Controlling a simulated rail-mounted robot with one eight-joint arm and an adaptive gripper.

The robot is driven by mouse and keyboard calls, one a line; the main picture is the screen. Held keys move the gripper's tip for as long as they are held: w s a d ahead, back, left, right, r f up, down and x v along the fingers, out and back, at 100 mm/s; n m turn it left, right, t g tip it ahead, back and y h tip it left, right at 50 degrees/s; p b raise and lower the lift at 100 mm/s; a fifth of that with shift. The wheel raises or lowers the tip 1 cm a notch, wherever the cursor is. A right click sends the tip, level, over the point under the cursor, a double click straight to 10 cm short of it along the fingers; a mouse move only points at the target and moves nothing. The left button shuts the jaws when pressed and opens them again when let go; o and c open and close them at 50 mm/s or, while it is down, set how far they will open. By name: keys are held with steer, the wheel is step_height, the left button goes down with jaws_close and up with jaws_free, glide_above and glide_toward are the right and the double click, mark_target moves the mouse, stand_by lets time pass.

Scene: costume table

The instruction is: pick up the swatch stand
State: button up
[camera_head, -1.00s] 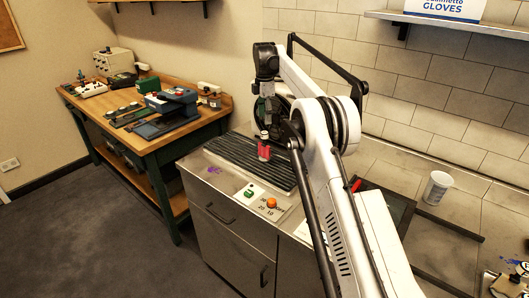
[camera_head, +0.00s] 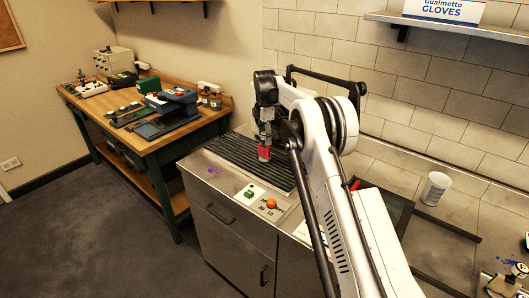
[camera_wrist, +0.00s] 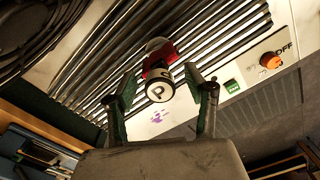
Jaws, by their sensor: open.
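A small red item (camera_head: 264,153) stands on the dark ribbed surface of the metal counter. In the wrist view it is a red body (camera_wrist: 158,66) with a white round face marked with a letter like P (camera_wrist: 159,90). I cannot tell for certain whether it is the swatch stand; nothing else in view is clearly one. My gripper (camera_head: 266,138) is directly above it, pointing down. In the wrist view my gripper (camera_wrist: 160,84) is open, with its green-padded fingers on either side of the white face and gaps visible between. I see no contact.
An orange knob (camera_head: 271,203) and a green switch (camera_head: 250,191) sit on the counter's front panel. A wooden bench (camera_head: 127,124) with a blue device (camera_head: 172,100) stands at left. A white cup (camera_head: 435,188) stands at right. The tiled wall is close behind my arm.

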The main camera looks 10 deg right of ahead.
jaws_close()
steer(key=shift+r, duration=0.1)
stand_by(0.5)
steer(key=shift+r, duration=0.45)
step_height(320, 180, up, 3)
steer(key=shift+s+a+r+b, duration=0.1)
steer(key=shift+a+b, duration=0.05)
steer(key=shift+b, duration=0.45)
steer(key=s+a+r+b, duration=0.1)
steer(key=s+a+r, duration=0.6)
steer(key=s+r, duration=0.2)
steer(key=shift+r, duration=0.15)
